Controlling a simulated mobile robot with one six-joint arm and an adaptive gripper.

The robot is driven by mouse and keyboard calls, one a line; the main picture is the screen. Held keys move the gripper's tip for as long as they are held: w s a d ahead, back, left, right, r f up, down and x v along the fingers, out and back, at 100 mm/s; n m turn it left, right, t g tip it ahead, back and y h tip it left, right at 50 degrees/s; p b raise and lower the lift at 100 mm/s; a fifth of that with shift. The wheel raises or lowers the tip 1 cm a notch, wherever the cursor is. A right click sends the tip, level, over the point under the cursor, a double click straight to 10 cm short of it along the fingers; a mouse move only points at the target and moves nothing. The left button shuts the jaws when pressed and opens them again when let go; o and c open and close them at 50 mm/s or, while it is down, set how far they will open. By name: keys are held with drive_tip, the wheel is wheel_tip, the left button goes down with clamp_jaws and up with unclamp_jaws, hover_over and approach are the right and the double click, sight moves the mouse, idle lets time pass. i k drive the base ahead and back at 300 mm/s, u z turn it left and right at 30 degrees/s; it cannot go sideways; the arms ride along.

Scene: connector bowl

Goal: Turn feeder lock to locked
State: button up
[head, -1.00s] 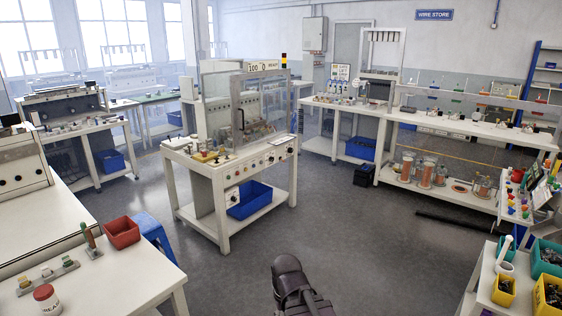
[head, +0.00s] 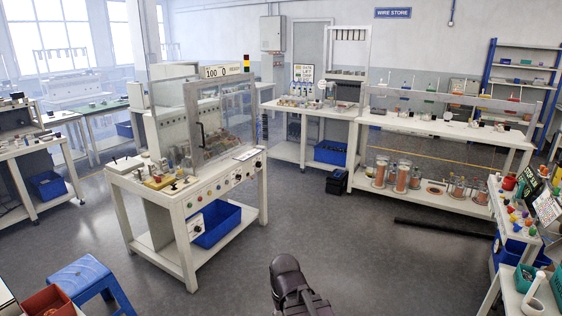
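A white machine bench (head: 165,205) stands left of centre in the head view, with a clear-walled enclosure (head: 208,115) on top. Its front edge carries a row of small coloured knobs and buttons (head: 224,179). A small white plate with dark dials (head: 195,226) sits lower, by the blue bin. These controls are too small to read, so I cannot tell which is the feeder lock or how it is turned. A dark part of my arm (head: 289,284) shows at the bottom centre, well short of the bench. My gripper's fingers do not show.
Open grey floor (head: 350,250) lies between me and the bench. A blue stool (head: 85,278) and a red bin (head: 48,302) are at the lower left. A black bar (head: 443,228) lies on the floor at right. Benches (head: 450,130) line the back wall.

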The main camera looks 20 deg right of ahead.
sight(514, 218)
drive_tip(key=z, duration=0.25)
drive_tip(key=i, duration=1)
drive_tip(key=z, duration=0.75)
drive_tip(key=i, duration=0.65)
drive_tip(key=z, duration=0.7)
drive_tip(key=i, duration=0.5)
drive_tip(key=z, duration=0.65)
drive_tip(key=i, duration=0.55)
drive_tip(key=z, duration=0.35)
